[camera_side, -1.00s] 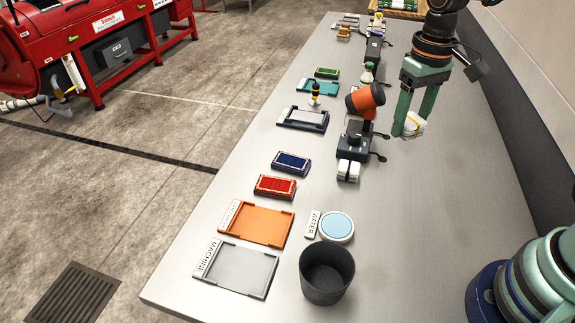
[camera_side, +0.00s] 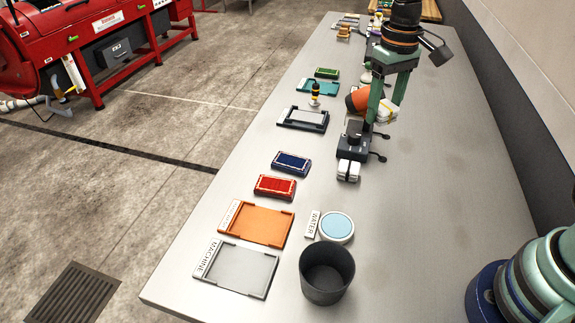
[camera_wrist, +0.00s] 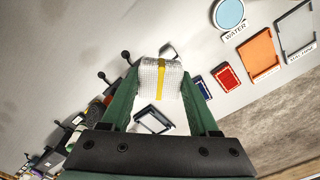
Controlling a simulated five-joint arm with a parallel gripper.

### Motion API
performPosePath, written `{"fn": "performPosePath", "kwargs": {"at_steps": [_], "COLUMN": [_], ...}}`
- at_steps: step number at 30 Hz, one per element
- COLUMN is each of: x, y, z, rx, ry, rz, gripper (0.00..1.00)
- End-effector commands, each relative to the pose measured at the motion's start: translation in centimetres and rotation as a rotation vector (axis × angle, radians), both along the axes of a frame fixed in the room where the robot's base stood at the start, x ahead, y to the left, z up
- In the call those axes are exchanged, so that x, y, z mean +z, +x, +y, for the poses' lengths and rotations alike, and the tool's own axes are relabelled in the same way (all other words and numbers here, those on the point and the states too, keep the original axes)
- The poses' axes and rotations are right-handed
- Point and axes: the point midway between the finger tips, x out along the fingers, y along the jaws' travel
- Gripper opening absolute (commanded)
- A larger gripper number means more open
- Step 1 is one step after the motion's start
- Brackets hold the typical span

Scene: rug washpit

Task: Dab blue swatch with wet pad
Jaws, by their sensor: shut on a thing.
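My gripper (camera_wrist: 160,90) is shut on a white pad (camera_wrist: 151,78) with a yellow band, held above the table. The pad also shows in the side view (camera_side: 387,113), in front of an orange cylinder. The blue swatch (camera_side: 291,162) lies flat on the table, left of and nearer the side camera than my gripper. In the wrist view, the blue swatch (camera_wrist: 204,88) is partly hidden behind the right finger. The water dish (camera_side: 336,227) has a light blue disc and a WATER label. I cannot tell if the pad is wet.
A red swatch (camera_side: 275,187) lies beside the blue one. An orange tray (camera_side: 262,224), a grey MACHINE tray (camera_side: 238,268) and a dark cup (camera_side: 327,270) stand at the near end. A black holder with white pads (camera_side: 348,170) stands right of the swatches.

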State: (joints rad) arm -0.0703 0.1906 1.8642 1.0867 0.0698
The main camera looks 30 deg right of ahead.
Motion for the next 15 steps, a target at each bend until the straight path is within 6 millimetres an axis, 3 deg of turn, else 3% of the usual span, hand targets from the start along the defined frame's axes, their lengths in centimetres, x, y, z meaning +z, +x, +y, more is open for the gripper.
{"fn": "performPosePath", "kwargs": {"at_steps": [6, 15], "x": [-1.9, -5.9], "y": [5.4, 10.8], "z": [3.9, 9.7], "rx": [0.005, 0.004], "ry": [-0.001, -0.001], "rz": [0.004, 0.004], "gripper": [0.17, 0.17]}}
